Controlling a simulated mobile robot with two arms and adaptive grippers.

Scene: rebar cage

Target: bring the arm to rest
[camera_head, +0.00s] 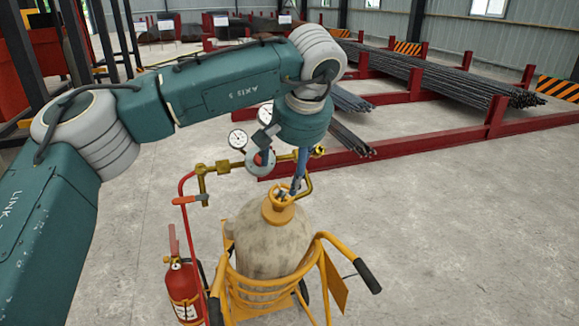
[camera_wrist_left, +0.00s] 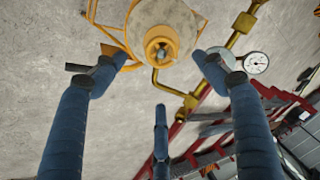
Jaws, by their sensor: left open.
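My left arm comes in from the left and bends down over a beige gas cylinder (camera_head: 270,245) in a yellow cart (camera_head: 262,296). My left gripper (camera_head: 284,175) points down just above the cylinder's yellow collar (camera_head: 280,206). In the left wrist view the blue fingers of the left gripper (camera_wrist_left: 155,62) are spread wide. The cylinder top (camera_wrist_left: 160,18) lies beyond them, with the yellow collar (camera_wrist_left: 161,46) between the tips. I see nothing held. Whether a finger touches the cylinder or pipe, I cannot tell. My right gripper is not in view.
Brass pipework (camera_head: 222,168) with gauges (camera_head: 238,139) is close beside the gripper. A red fire extinguisher (camera_head: 183,291) hangs left of the cart. Red racks (camera_head: 425,143) with rebar bundles (camera_head: 440,75) stand behind. The concrete floor (camera_head: 460,235) to the right is clear.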

